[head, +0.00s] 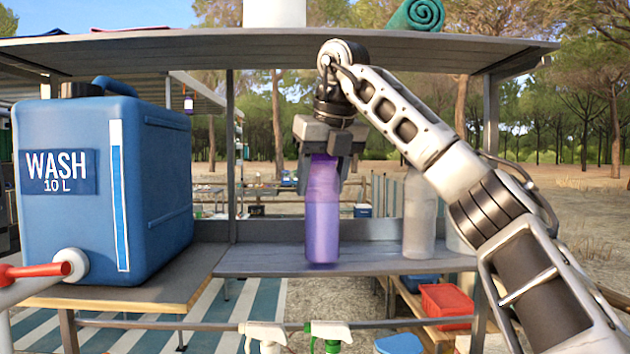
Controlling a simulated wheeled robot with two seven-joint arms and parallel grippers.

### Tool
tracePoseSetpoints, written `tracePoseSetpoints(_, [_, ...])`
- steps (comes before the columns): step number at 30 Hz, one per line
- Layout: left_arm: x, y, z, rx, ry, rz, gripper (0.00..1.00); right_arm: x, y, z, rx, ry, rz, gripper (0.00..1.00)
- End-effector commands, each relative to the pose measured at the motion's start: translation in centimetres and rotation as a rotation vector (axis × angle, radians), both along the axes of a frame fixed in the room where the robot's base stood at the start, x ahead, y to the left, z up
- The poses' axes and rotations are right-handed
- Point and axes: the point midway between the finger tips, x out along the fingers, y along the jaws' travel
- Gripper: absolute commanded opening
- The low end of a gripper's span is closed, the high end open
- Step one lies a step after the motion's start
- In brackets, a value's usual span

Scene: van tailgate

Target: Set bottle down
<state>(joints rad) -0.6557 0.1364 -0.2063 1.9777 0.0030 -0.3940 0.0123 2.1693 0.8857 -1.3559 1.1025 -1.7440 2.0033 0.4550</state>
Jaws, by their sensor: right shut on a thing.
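A purple bottle (322,222) is upright above the grey middle shelf (260,262). Its base looks at or very near the shelf surface; I cannot tell whether it touches. My right gripper (322,176) comes down from above and is shut on the bottle's upper part, hiding its top. My left gripper is not in view.
A pale bottle (419,218) stands to the right on the same shelf, partly behind my right arm. A blue water container (100,190) with a red tap stands at the left. An upper shelf (200,50) runs overhead. Two spray bottles (265,335) hang on the rail below.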

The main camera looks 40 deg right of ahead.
Motion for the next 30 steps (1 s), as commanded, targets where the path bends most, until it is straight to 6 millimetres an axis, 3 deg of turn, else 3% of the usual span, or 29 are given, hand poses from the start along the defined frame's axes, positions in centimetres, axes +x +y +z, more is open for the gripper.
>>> tracePoseSetpoints(1, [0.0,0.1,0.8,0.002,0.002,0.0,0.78,0.9,-0.2,0.5,0.003,0.002,-0.001,0.04])
tracePoseSetpoints(5, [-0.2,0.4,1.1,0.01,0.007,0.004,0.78,2.7,-0.8,0.5,0.0,0.001,-0.002,0.04])
tracePoseSetpoints(19, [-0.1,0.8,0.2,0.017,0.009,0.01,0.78,2.7,-0.9,-0.9,0.0,-0.002,-0.001,0.04])
tracePoseSetpoints(20, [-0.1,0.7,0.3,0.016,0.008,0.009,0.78,2.7,-0.9,-1.0,0.0,0.0,-0.001,0.55])
tracePoseSetpoints(22, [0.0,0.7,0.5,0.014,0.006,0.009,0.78,2.7,-0.9,-0.9,-0.001,0.0,-0.001,0.74])
tracePoseSetpoints(30, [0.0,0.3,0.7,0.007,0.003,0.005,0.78,2.7,-0.9,-0.8,0.0,0.0,-0.001,0.74])
